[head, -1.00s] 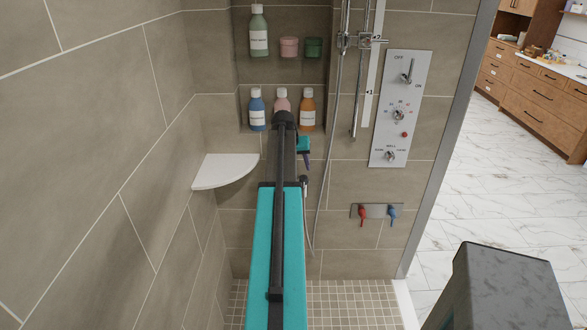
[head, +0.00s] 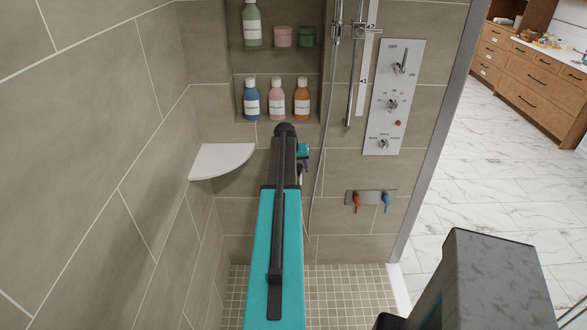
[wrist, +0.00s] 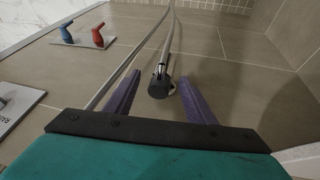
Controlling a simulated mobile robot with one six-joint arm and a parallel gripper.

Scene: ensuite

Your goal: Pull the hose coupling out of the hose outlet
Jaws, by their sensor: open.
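The hose coupling (wrist: 158,85) shows in the wrist view as a short dark cylinder with a silver part, and a hose (wrist: 166,35) runs away from it. My gripper (wrist: 161,79) has two purple fingers, spread apart, one on each side of the coupling in the picture. Neither finger visibly touches it; I cannot tell whether the tips reach its depth. The hose outlet is not clearly visible, so how the coupling sits in it cannot be told. In the head view my arm hides most of this area; the hose (head: 315,190) hangs beside it.
A red and blue valve plate (head: 371,198) and a shower control panel (head: 394,97) are on the wall to the right. A white corner shelf (head: 222,160) is on the left. Bottles (head: 276,98) stand in a niche above. A glass edge (head: 433,140) borders the shower's right side.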

